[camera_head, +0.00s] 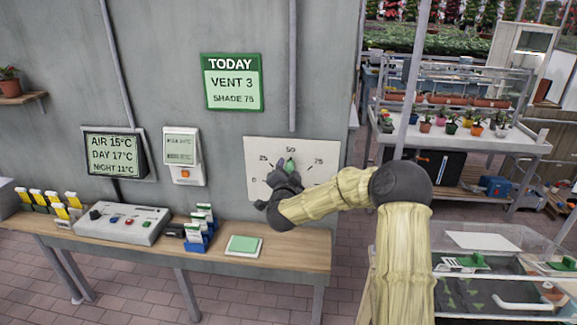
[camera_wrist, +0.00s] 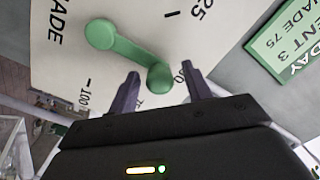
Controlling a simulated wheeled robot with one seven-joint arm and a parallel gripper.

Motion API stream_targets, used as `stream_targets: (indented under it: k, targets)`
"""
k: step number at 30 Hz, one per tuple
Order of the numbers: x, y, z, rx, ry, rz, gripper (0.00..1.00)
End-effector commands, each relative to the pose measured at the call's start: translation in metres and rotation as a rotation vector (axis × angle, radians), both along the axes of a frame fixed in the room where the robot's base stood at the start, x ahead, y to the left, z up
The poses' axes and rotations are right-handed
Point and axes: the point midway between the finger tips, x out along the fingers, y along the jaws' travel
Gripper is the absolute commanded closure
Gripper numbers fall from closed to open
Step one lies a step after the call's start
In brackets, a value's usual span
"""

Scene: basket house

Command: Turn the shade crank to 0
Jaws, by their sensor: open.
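The shade crank (camera_wrist: 128,52) is a green arm on a pale dial plate (camera_head: 325,151) on the grey wall. In the wrist view its hub is at the upper left and its round knob (camera_wrist: 160,77) at the lower right. My gripper (camera_wrist: 160,76) is open, with one finger on each side of the knob; contact cannot be told. In the head view my gripper (camera_head: 284,178) hides most of the crank. The dial reads 0, 25, 50, 75 there; 100 shows in the wrist view.
A green sign (camera_head: 232,82) reads VENT 3, SHADE 75. Below the dial, a wooden bench (camera_head: 290,250) holds a control box (camera_head: 122,223), seed packets and a green pad (camera_head: 243,245). A clear-walled case (camera_head: 500,245) stands at right, near my arm.

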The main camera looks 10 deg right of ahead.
Motion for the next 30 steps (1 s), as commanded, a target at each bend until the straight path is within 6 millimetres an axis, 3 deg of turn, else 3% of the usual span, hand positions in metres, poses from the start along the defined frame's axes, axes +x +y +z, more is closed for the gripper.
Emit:
stream_targets:
  k: [11,13,19,30]
  targets:
    - [0.0088,-0.0024,-0.0004,-0.001,0.0,0.0,0.51]
    - [0.0087,-0.0035,-0.0005,-0.001,0.0,-0.001,0.59]
    - [0.0085,-0.0033,-0.0007,-0.001,0.001,-0.002,0.98]
    - [0.0082,-0.0016,-0.0013,-0.003,0.003,0.001,1.0]
